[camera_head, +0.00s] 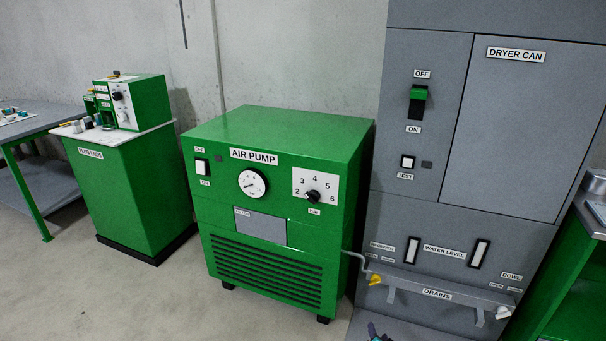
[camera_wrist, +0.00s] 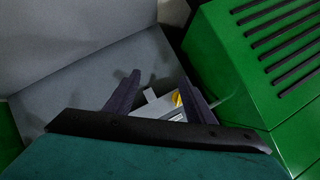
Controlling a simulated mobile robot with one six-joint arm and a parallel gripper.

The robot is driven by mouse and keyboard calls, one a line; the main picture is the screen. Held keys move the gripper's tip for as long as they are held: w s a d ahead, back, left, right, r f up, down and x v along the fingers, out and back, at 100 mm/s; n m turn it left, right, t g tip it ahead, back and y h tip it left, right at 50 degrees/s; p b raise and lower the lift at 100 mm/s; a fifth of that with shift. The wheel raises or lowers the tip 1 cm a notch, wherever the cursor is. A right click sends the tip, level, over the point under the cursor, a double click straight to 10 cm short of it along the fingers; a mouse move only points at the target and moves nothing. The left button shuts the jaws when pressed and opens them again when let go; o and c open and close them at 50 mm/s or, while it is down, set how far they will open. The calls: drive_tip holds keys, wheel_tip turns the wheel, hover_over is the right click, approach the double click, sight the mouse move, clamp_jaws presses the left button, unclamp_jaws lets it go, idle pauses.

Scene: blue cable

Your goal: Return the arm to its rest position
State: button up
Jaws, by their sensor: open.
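My gripper (camera_wrist: 159,78) is open in the wrist view, with its two dark fingers spread apart. The gap between them holds nothing that I can see gripped. Beyond the fingers is a yellow valve handle (camera_wrist: 177,98) on a grey fitting, partly hidden by the right finger. In the head view the yellow handle (camera_head: 375,279) sits at the left end of the drains ledge (camera_head: 437,294) on the dryer can cabinet. A small purple and teal piece at the bottom edge of the head view appears to be part of my arm; most of the arm is out of view.
The grey dryer can cabinet (camera_head: 512,130) stands at the right, close beside the green air pump (camera_head: 290,135). A green plug ends cabinet (camera_head: 135,185) and a table (camera_head: 35,130) stand at the left. The floor (camera_head: 130,300) at front left is clear.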

drive_tip(key=s+a+f+n+g, duration=0.2)
drive_tip(key=s+a+f+g, duration=0.15)
drive_tip(key=s, duration=0.45)
drive_tip(key=s+a+f+n+g, duration=0.1)
drive_tip(key=s+a+f+g, duration=0.1)
drive_tip(key=s+a+g, duration=0.45)
drive_tip(key=s+a+r+n+g, duration=0.1)
drive_tip(key=s+r+n+g, duration=0.2)
drive_tip(key=s, duration=1)
drive_tip(key=s+r+n+g, duration=0.1)
drive_tip(key=s+n+g, duration=0.25)
drive_tip(key=s, duration=0.95)
wheel_tip(320, 180, up, 13)
drive_tip(key=s+a+g+p, duration=0.1)
drive_tip(key=s+p, duration=0.1)
drive_tip(key=p, duration=1)
drive_tip(key=shift+f+m+y, duration=0.2)
drive_tip(key=shift+m+y, duration=0.1)
drive_tip(key=shift+m, duration=0.15)
drive_tip(key=shift+c, duration=0.4)
drive_tip(key=c, duration=0.4)
